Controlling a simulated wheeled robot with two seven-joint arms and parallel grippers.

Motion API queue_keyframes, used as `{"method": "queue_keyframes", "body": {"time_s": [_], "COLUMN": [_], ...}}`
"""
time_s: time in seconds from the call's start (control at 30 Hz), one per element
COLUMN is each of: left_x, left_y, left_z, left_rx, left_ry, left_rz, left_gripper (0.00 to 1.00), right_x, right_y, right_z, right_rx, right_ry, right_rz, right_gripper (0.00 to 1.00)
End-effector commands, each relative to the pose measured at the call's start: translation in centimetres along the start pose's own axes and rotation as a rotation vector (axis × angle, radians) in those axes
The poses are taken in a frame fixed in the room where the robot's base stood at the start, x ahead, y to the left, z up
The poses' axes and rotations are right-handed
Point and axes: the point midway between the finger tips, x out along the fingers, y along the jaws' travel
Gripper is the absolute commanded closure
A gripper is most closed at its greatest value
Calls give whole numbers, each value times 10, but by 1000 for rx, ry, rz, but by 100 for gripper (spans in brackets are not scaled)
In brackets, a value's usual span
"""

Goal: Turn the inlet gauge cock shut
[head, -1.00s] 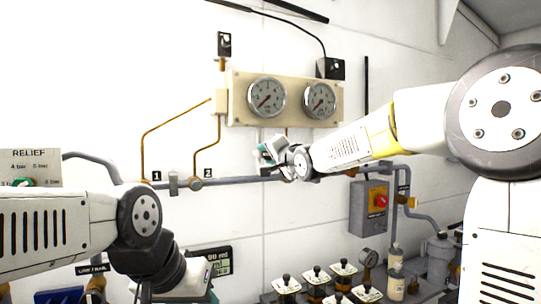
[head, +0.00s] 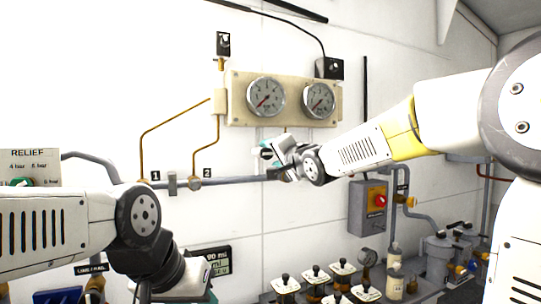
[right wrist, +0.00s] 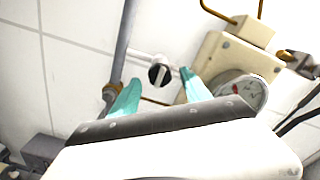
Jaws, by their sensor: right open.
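A small round cock with a dark face and a pale handle bar (right wrist: 159,74) shows in the right wrist view, on a short stub off the grey pipe. My right gripper (right wrist: 161,78) is open, with its teal fingers either side of the cock in the picture; I see no contact. In the head view my right gripper (head: 268,152) is in front of the wall below the two gauges, and it hides the cock there. No label on the cock is readable. My left gripper (head: 211,296) is mostly cut off at the bottom edge.
A cream panel with two dial gauges (head: 233,110) sits just above my right gripper. The grey pipe (head: 235,182) with tags 1 and 2 runs along the wall. A switch box (head: 368,215) and several valves stand lower right.

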Motion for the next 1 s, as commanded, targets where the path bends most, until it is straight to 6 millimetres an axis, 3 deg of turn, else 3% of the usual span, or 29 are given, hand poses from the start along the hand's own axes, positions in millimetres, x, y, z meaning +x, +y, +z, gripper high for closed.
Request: {"method": "queue_keyframes", "body": {"time_s": [0.1, 0.23, 0.7, 0.77, 0.87, 1.0], "left_x": [0, 0, 0, 0, 0, 0], "left_y": [0, 0, 0, 0, 0, 0], "left_z": [0, 0, 0, 0, 0, 0], "left_rx": [0, 0, 0, 0, 0, 0], "left_ry": [0, 0, 0, 0, 0, 0], "left_rz": [0, 0, 0, 0, 0, 0], "left_gripper": [64, 64, 64, 64, 64, 64], "right_x": [-21, -34, -46, -57, -93, -173], "right_y": [0, 0, 7, 19, 56, 123], "right_z": [0, 0, -2, -4, -7, 7], "right_rx": [-2, -1, -23, -66, -183, -360], "right_ry": [0, 0, 5, 12, 6, -110], "right_rz": [0, 1, 30, 85, 244, 511], "right_gripper": [44, 44, 44, 44, 44, 44]}}
